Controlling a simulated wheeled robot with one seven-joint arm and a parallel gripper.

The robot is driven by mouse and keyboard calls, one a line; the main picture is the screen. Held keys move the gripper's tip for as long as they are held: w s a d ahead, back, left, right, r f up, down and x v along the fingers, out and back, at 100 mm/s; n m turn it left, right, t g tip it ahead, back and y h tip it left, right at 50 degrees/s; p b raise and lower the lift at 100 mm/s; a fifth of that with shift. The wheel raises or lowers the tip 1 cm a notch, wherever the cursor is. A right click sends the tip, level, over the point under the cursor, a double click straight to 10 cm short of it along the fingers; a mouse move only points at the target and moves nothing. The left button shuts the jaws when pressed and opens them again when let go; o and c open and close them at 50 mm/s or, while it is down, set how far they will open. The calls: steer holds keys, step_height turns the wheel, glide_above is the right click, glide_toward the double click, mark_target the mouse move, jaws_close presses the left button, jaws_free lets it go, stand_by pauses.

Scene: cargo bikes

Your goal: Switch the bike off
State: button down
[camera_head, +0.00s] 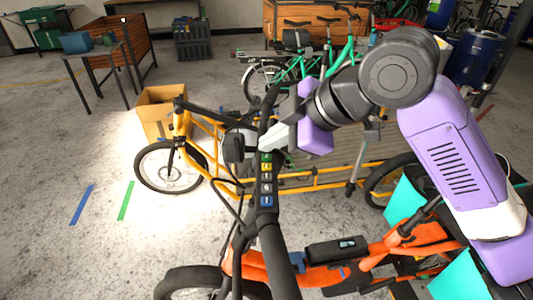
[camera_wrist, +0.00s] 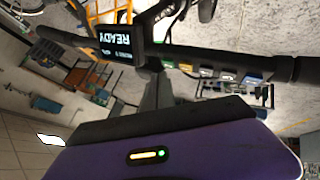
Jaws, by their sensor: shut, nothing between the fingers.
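The bike's display (camera_wrist: 118,42) is lit in the wrist view and reads "READY", upside down. It sits on the dark handlebar (camera_wrist: 288,70). In the head view the button pad (camera_head: 266,180) shows green at the top and blue at the bottom. My gripper (camera_head: 268,141) is shut and empty, close to the pad's upper end. It also shows in the wrist view (camera_wrist: 156,80), close to the bar. I cannot tell whether it touches anything.
The orange bike (camera_head: 300,268) stands in front of me. A yellow cargo bike (camera_head: 208,188) stands behind it, with a cardboard box (camera_head: 160,105) by its front. A green bike (camera_head: 285,75) and a wooden crate (camera_head: 310,18) are farther back.

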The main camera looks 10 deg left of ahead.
mark_target(271, 156)
steer(key=shift+f, duration=0.55)
stand_by(0.4)
steer(key=shift+r+p, duration=0.4)
steer(key=shift+r, duration=0.2)
step_height(271, 156, up, 6)
steer(key=p, duration=0.5)
steer(key=shift+w, duration=0.15)
stand_by(0.5)
